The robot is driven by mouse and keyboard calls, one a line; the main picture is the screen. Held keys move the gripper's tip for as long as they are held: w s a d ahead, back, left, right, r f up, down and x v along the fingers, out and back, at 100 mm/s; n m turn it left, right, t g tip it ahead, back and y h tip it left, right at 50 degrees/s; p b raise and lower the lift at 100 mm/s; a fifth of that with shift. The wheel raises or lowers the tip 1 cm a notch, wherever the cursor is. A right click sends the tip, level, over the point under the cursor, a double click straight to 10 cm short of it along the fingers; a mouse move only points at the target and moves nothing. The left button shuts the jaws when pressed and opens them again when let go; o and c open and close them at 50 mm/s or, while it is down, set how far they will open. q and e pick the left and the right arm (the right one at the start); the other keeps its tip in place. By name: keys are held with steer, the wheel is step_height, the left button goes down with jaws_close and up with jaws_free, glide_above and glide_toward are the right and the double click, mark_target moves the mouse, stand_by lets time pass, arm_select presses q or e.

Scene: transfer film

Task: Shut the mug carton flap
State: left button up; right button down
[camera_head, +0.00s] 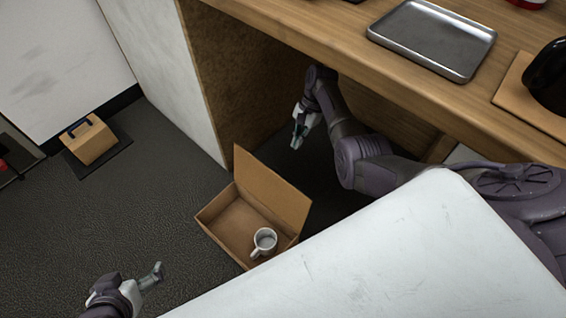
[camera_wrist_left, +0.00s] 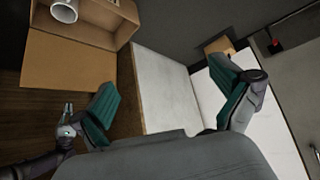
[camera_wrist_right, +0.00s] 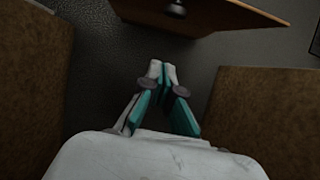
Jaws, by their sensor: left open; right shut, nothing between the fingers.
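The brown mug carton (camera_head: 216,215) stands open on the dark floor. Its flap (camera_head: 272,188) stands raised along the side facing the counter. A white mug (camera_head: 264,241) is inside, near the carton's front right corner; the mug (camera_wrist_left: 64,10) and flap (camera_wrist_left: 68,72) also show in the left wrist view. My left gripper (camera_head: 127,283) is open and empty, left of and nearer than the carton. My right gripper (camera_head: 300,131) is shut and empty under the counter, beyond the raised flap and apart from it. Its closed fingers (camera_wrist_right: 163,82) show in the right wrist view.
The wooden counter (camera_head: 330,38) overhangs my right arm and carries a metal tray (camera_head: 432,40). A chipboard side panel (camera_head: 225,85) stands behind the carton. A small brown box (camera_head: 92,143) sits on a dark mat at the left. The floor left of the carton is clear.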

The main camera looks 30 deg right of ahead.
arm_select(q)
steer(key=w+d+r+t+h+b, duration=0.1)
steer(key=w+d+r+t+b, duration=0.1)
steer(key=w+r+t, duration=0.4)
steer(key=shift+w+d+r+h, duration=0.4)
steer(key=shift+w+d+r, duration=0.2)
steer(key=shift+w, duration=0.15)
arm_select(e)
steer(key=s+a+f, duration=0.2)
steer(key=a+f, duration=0.3)
steer(key=a, duration=0.1)
steer(key=shift+a+f, duration=0.15)
